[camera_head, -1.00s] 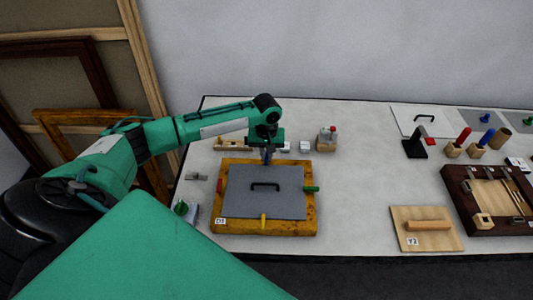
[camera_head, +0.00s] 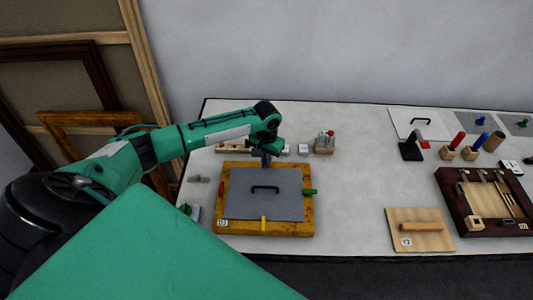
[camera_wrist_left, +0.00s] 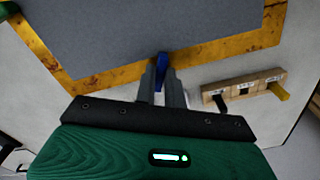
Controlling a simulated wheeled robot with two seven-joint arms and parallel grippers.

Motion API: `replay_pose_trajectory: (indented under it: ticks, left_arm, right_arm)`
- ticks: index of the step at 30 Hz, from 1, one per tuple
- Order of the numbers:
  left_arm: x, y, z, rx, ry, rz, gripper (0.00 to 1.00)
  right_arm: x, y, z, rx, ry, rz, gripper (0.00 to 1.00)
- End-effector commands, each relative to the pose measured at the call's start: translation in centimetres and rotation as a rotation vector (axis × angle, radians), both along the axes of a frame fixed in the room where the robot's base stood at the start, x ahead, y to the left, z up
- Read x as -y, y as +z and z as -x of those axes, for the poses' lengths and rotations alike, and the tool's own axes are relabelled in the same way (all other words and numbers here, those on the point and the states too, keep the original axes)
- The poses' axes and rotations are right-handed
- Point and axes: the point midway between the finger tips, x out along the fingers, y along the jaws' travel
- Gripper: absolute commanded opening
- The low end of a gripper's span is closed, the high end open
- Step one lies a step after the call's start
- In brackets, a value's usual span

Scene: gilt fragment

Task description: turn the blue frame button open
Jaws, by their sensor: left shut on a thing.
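The gilt frame (camera_head: 287,228) lies flat on the table with a grey panel (camera_head: 282,207) inside it. The blue frame button (camera_wrist_left: 162,62) shows in the left wrist view at the frame's far edge, between the fingertips of my left gripper (camera_wrist_left: 160,72). The gripper is shut on it. The button's lower part is hidden by the fingers, so its exact angle is hard to tell. In the head view my left gripper (camera_head: 266,161) points down at the far rail and hides the blue button. My right gripper is not in view.
A red button (camera_head: 221,188), a green button (camera_head: 310,192) and a yellow button (camera_head: 263,224) sit on the other rails. A black handle (camera_head: 265,187) stands on the panel. A wooden strip (camera_wrist_left: 245,89) lies close beyond the frame. The table between frame and board (camera_head: 420,241) is clear.

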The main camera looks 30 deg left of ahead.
Motion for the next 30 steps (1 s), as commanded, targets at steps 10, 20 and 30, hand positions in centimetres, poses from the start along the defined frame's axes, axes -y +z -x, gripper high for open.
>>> replay_pose_trajectory:
  ticks: [10,20,30]
  left_arm:
    - [0.0,0.4,-0.1,0.004,-0.328,0.001,0.00]
    - [-0.1,0.3,-0.2,0.004,-0.641,-0.001,0.00]
    - [0.0,0.2,-0.2,0.005,-0.921,-0.001,0.00]
  right_arm:
    - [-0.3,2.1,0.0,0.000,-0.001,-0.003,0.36]
    - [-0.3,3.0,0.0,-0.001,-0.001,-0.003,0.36]
    - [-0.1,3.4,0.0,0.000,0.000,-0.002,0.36]
